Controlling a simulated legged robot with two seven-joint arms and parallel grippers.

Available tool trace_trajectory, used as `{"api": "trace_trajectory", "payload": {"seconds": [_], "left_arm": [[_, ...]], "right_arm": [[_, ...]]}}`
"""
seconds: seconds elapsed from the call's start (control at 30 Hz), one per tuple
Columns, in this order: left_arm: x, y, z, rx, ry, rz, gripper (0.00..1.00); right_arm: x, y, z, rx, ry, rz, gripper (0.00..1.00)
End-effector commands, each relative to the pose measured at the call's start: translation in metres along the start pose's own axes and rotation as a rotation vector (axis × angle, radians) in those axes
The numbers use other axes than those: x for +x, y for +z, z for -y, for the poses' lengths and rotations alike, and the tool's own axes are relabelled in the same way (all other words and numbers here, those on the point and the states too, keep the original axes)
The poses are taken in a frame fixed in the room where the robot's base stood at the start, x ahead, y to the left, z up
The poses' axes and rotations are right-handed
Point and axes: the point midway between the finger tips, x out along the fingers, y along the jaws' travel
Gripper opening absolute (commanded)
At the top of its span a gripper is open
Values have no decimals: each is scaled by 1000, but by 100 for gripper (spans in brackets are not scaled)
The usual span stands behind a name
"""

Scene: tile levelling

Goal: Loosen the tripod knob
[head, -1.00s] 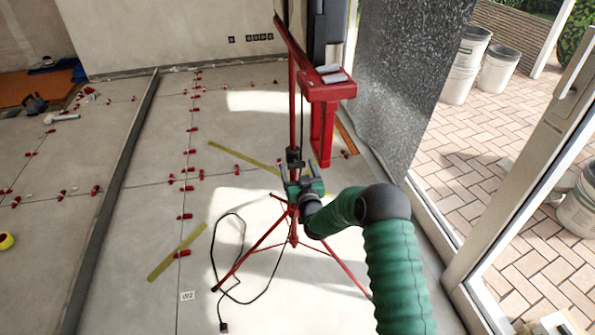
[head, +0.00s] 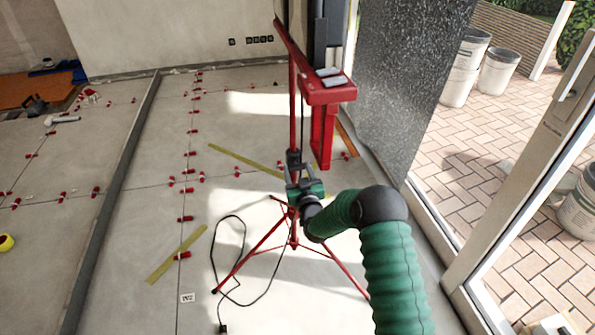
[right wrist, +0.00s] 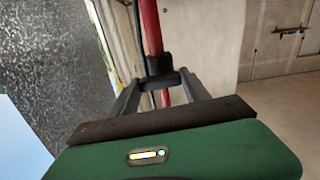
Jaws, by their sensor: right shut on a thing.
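The red tripod (head: 292,112) stands upright on the tiled floor in the head view, its legs spread. Its black knob (right wrist: 160,83) sits on a black collar on the red pole in the right wrist view. My right gripper (head: 294,170) is at the collar, low on the pole, and is shut on the knob. In the right wrist view its two grey fingers reach in from both sides of the knob. The gripper's green body partly hides the tripod in the head view. My left gripper is not in view.
A black cable (head: 243,255) loops on the floor by the tripod's legs. Red levelling clips (head: 185,219) line the tile joints. A speckled slab (head: 405,90) and glass door frame stand at right.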

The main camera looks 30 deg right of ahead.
Motion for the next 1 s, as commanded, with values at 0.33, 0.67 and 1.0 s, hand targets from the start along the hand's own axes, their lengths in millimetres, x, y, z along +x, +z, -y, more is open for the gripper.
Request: {"api": "trace_trajectory", "payload": {"seconds": [0.33,0.67,1.0], "left_arm": [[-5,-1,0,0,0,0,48],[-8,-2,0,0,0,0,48],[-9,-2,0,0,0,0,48]], "right_arm": [[0,0,2,-249,-2,2,14],[0,2,2,-563,-3,3,14],[-1,3,3,-886,-5,2,14]]}}
